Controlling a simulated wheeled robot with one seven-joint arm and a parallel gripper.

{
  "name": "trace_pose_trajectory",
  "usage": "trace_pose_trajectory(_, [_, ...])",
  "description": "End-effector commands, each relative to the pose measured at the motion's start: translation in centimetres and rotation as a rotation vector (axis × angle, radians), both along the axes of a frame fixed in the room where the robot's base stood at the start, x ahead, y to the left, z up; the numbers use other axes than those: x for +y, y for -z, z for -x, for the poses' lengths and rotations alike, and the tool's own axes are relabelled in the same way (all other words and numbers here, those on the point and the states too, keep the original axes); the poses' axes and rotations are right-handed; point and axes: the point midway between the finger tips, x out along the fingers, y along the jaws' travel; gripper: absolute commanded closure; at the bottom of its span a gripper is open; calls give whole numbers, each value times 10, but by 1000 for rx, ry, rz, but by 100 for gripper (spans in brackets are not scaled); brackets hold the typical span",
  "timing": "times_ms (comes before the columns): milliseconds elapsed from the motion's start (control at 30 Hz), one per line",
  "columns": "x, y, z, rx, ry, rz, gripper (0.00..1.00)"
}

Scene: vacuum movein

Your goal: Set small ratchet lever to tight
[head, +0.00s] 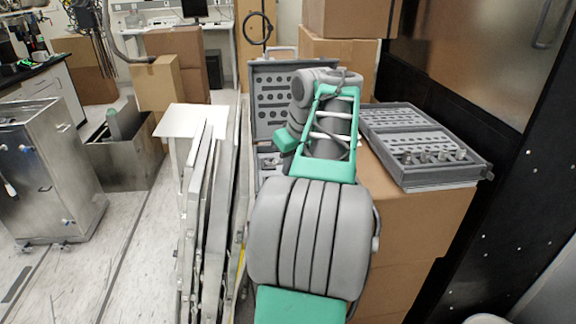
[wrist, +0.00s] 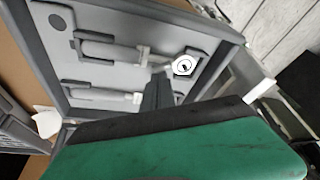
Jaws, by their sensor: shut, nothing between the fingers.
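In the wrist view, a grey tray (wrist: 75,20) holds two ratchet-like tools in recesses. The upper ratchet (wrist: 185,66) has a pale round head with a dark centre. The lower ratchet (wrist: 100,93) lies parallel to it. I cannot tell which is the small one, nor how its lever is set. My gripper (wrist: 160,80) is shut and empty, its dark fingertips close to the upper ratchet's head; touching or apart is unclear. In the head view, my arm hides the gripper and the ratchets. The open case's upright lid (head: 265,68) shows behind my arm.
A second open grey case (head: 430,182) with several sockets sits on cardboard boxes (head: 425,225) to the right. Upright panels (head: 195,220) stand close on the left. A dark wall (head: 500,150) bounds the right. Open floor (head: 115,240) lies left of the panels.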

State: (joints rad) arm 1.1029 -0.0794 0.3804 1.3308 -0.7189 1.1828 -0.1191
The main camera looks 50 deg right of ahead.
Motion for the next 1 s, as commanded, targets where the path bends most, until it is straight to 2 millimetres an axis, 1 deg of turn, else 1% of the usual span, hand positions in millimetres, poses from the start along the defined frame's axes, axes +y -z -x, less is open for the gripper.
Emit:
trace_pose_trajectory(67, [0,1,0,-1,34,-1,100])
trace_pose_trajectory(200, [0,2,3,-10,180,-11,100])
trace_pose_trajectory(300, [0,1,5,-14,244,-14,100])
trace_pose_trajectory(667, [-1,0,5,-15,255,-16,100])
trace_pose_trajectory(1000, [4,0,-9,-15,252,-16,100])
